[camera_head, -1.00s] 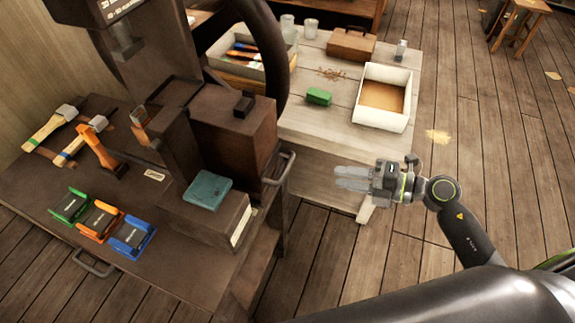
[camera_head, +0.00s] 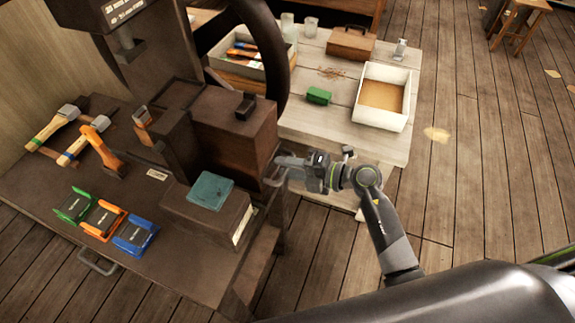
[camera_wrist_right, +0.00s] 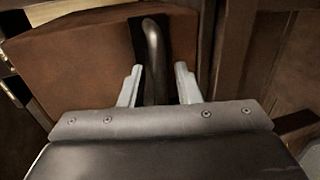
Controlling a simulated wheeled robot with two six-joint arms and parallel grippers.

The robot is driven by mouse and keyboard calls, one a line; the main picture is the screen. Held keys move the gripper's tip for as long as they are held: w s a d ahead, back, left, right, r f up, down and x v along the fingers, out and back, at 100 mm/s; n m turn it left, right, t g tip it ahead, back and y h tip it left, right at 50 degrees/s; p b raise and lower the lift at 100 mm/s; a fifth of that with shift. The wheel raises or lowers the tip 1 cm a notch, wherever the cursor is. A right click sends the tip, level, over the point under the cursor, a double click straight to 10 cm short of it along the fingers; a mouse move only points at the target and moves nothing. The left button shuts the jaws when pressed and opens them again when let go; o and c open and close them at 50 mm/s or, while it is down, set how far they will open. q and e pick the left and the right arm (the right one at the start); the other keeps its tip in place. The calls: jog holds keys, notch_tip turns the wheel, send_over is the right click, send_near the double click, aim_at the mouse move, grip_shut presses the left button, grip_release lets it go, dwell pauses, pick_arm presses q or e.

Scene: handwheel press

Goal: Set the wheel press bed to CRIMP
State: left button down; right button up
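The press (camera_head: 178,135) is a dark metal machine on the left, with a dark handwheel (camera_head: 272,75) behind it. A teal pad (camera_head: 210,191) lies on the brown block at its front. My right gripper (camera_head: 280,168) is at the bar handle on the press's right side and partly covers it in the head view. In the right wrist view, the curved metal handle (camera_wrist_right: 153,55) stands between the two separated fingers (camera_wrist_right: 158,80). I cannot tell whether either finger touches it. No CRIMP marking is readable. My left gripper is not in view.
Green (camera_head: 74,204), orange (camera_head: 103,219) and blue (camera_head: 135,236) holders sit on the press bench, with hammers (camera_head: 55,128) behind them. A pale table (camera_head: 330,133) behind the gripper carries a white tray (camera_head: 405,100), a green block (camera_head: 319,95) and a brown box (camera_head: 351,43).

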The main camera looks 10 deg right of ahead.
grip_shut()
dwell(0.3)
jog(key=shift+w+a, duration=0.1)
jog(key=x, duration=0.3)
jog(key=r+p+x, duration=0.1)
jog(key=x, duration=0.4)
jog(key=shift+w+a+r, duration=0.3)
jog(key=shift+a+r, duration=0.05)
jog(key=shift+a, duration=0.15)
jog(key=shift+c, duration=1.7)
grip_release()
jog(key=o, duration=0.3)
jog(key=shift+w+a, duration=0.15)
jog(key=shift+o, duration=0.2)
